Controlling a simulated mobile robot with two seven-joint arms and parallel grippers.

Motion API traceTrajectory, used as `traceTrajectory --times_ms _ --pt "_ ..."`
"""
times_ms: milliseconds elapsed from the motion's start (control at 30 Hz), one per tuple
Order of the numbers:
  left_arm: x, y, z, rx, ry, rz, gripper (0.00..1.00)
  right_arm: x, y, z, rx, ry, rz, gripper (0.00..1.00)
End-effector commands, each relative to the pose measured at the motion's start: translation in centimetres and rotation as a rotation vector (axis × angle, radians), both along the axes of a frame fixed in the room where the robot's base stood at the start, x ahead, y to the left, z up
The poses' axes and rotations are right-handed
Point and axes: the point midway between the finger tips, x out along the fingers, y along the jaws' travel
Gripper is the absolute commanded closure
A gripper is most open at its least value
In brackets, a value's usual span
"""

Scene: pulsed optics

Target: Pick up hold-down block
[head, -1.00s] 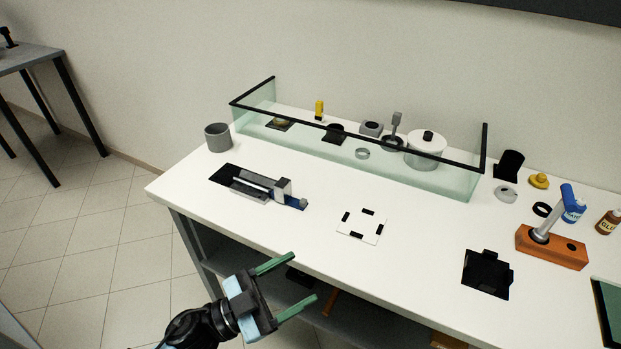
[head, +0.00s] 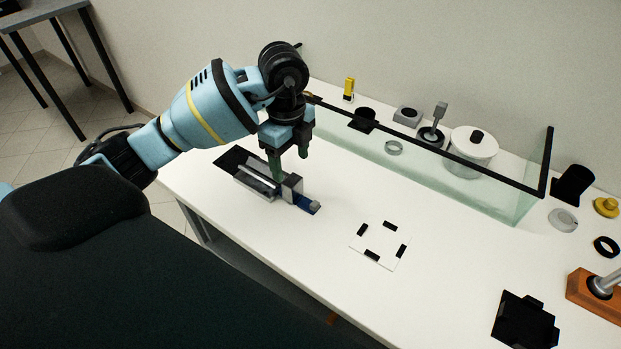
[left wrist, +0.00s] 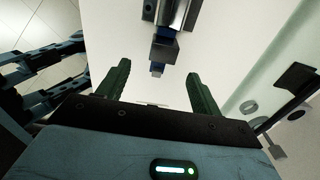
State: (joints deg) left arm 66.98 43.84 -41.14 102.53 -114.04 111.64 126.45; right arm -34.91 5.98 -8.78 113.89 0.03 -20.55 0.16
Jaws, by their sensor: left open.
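My left gripper (head: 290,166) hangs fingers down over the fixture on the white bench, close to its grey block. In the left wrist view its two green fingers (left wrist: 160,85) are apart with nothing between them. The fixture (head: 258,180) has a silver bar on a black plate, and a grey upright block (head: 292,187) stands at its blue end. In the left wrist view the grey block (left wrist: 165,48) lies beyond the fingertips. Another grey block with a dark top opening (head: 407,116) stands behind the glass guard. I cannot tell which is the hold-down block. My right gripper is out of view.
The glass guard (head: 440,170) with a black rim runs behind the fixture. A white plate with black marks (head: 380,245) lies to the right. A black fixture (head: 525,320) and an orange block (head: 597,295) are at the far right. Bare bench surrounds the marked plate.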

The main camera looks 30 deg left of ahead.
Motion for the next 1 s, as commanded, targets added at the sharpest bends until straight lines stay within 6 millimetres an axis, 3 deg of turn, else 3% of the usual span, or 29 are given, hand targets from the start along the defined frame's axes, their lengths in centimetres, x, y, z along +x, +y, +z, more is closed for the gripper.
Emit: traceTrajectory --times_ms 200,467,667,1000 --pt "0.1 0.5 0.2 0.023 -0.002 0.02 0.35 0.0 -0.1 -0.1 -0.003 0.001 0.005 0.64" --pt "0.1 0.4 -2.2 0.019 0.001 0.019 0.35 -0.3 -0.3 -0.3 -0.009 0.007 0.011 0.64" --pt "0.2 0.4 -2.6 0.019 -0.001 0.017 0.35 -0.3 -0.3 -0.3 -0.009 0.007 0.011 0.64" --pt "0.6 0.4 -6.9 0.018 0.0 0.017 0.35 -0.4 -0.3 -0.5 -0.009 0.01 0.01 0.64"
